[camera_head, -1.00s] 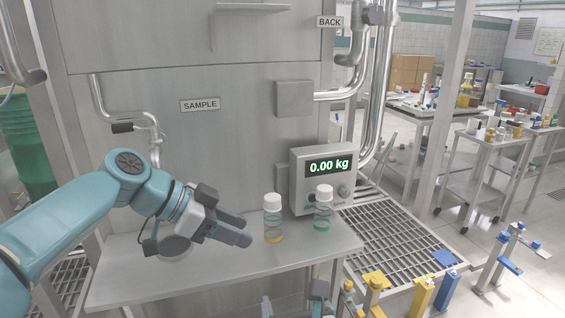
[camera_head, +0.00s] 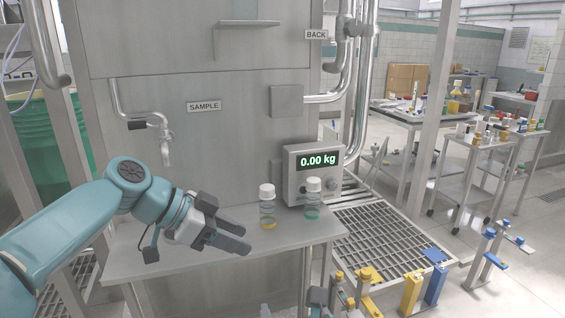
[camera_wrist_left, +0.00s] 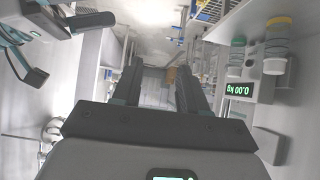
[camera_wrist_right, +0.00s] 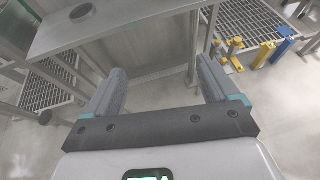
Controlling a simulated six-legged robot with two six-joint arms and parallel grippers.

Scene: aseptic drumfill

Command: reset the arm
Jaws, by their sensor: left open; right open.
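My left arm comes in from the left in the head view, and its gripper (camera_head: 240,238) hangs over the steel shelf, left of two bottles. It is open and empty; the left wrist view shows its two fingers (camera_wrist_left: 160,85) apart with nothing between them. My right gripper is open and empty in the right wrist view (camera_wrist_right: 160,85), beside and below the shelf's edge. In the head view only a small part that may be my right arm shows at the bottom edge. The yellow-bottomed bottle (camera_head: 267,208) and the green-bottomed bottle (camera_head: 312,200) stand upright with white caps.
The steel shelf (camera_head: 130,265) carries the bottles. The scale display (camera_head: 318,161) reads 0.00 kg behind them. A sample tap (camera_head: 165,150) sticks out above the shelf. Yellow and blue posts (camera_head: 412,290) stand lower right near a floor grating (camera_head: 385,235). Carts (camera_head: 470,165) stand farther back.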

